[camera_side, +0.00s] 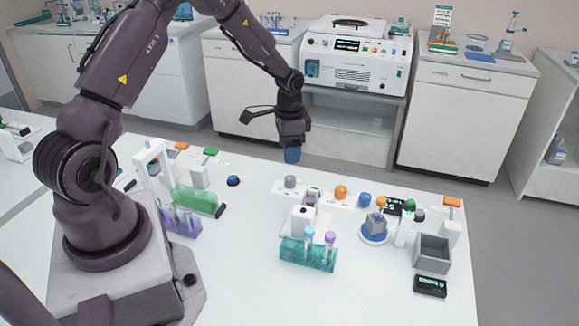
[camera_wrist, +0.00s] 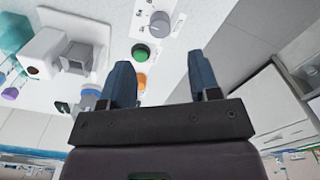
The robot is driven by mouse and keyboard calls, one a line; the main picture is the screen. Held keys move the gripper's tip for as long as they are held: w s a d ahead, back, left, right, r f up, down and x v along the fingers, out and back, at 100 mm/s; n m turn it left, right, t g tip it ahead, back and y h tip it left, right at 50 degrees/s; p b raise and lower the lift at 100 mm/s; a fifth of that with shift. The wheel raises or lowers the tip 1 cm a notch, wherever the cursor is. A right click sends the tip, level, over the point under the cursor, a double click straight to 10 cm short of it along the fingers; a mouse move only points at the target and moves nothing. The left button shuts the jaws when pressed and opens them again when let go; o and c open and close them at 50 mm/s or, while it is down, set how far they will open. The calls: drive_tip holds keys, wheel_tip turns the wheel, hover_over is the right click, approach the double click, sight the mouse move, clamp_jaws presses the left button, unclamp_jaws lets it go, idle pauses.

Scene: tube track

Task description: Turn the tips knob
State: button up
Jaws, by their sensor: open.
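A round grey knob (camera_side: 290,182) stands near the back edge of the white table. In the wrist view a grey knob with dial marks (camera_wrist: 160,24) sits on a white plate near the top; its label is too small to read, so I cannot confirm it is the tips knob. My gripper (camera_side: 292,157) hangs above the table's back edge, apart from the knob. In the wrist view my gripper (camera_wrist: 162,68) is open, its two blue-grey fingers spread with nothing between them.
A green button (camera_wrist: 140,51) and an orange knob (camera_side: 341,191) are close to the grey knob. A blue knob (camera_side: 365,199) stands further right. A teal tube rack (camera_side: 308,255) stands in front, and a grey bin (camera_side: 433,253) is at the right. The table's front middle is clear.

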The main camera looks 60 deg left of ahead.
wheel_tip(320, 180, up, 4)
drive_tip(key=shift+f, duration=0.1)
idle(0.4)
